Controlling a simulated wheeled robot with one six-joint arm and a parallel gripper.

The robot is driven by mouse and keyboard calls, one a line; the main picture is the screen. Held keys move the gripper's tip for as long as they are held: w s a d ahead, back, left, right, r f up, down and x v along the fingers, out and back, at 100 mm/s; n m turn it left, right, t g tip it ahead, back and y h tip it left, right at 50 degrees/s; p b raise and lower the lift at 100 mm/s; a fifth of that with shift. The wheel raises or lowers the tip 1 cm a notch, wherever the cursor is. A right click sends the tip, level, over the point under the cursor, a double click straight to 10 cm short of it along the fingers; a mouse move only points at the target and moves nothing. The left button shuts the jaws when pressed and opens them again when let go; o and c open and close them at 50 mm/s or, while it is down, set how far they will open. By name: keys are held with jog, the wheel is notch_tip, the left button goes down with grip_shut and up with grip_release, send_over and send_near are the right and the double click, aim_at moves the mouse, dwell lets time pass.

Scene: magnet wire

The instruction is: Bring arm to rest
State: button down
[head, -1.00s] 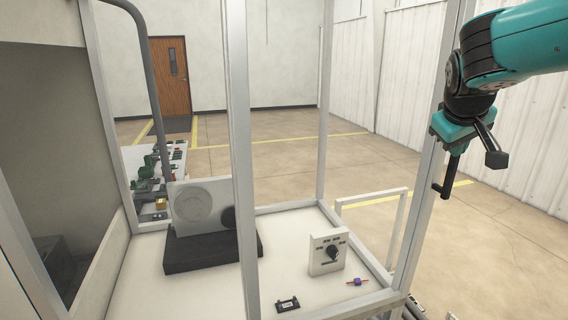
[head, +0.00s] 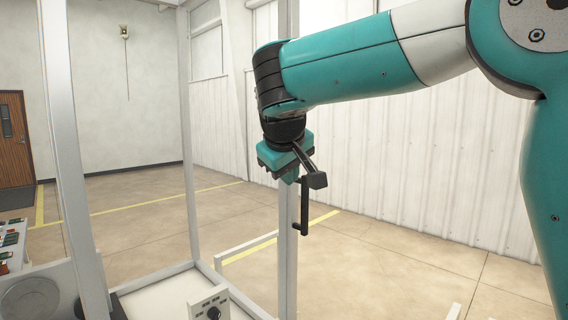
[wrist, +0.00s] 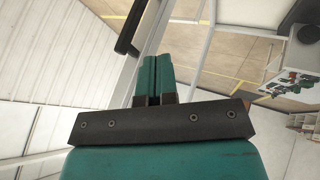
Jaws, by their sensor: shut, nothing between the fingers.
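My gripper (head: 287,174) hangs from the teal arm in the middle of the head view, in front of a frame post. In the wrist view its two teal fingers (wrist: 153,80) lie side by side, shut with nothing held. A black crank-shaped handle (head: 303,205) shows just right of the gripper in the head view; I cannot tell whether it touches. A dark bar also shows beyond the fingers in the wrist view (wrist: 132,27).
A white bench (head: 165,296) stands inside upright metal posts (head: 190,140). A panel with a black knob (head: 209,307) sits on it. A side table (head: 14,245) with small parts is at the left. Open floor (head: 400,265) lies to the right, before a white corrugated wall.

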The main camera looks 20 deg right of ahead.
jog(key=v, duration=0.5)
jog(key=s+a+f+n+g+y+b, duration=0.1)
jog(key=s+f+y+b, duration=0.2)
jog(key=f, duration=0.5)
jog(key=s+a+f+n+g+y+b, duration=0.1)
jog(key=s+f+n+b, duration=0.1)
jog(key=s+f, duration=0.45)
jog(key=s+a+f+g+y+b, duration=0.1)
jog(key=s+a+f+g+y, duration=0.1)
jog(key=s+f, duration=0.4)
jog(key=s+a+f+g+y+b, duration=0.1)
jog(key=s+a+f+g+b, duration=0.1)
jog(key=s+f, duration=0.4)
jog(key=s+a, duration=0.1)
jog(key=s, duration=0.4)
jog(key=shift+s+a+n+y, duration=0.15)
jog(key=shift+s+n+y, duration=0.25)
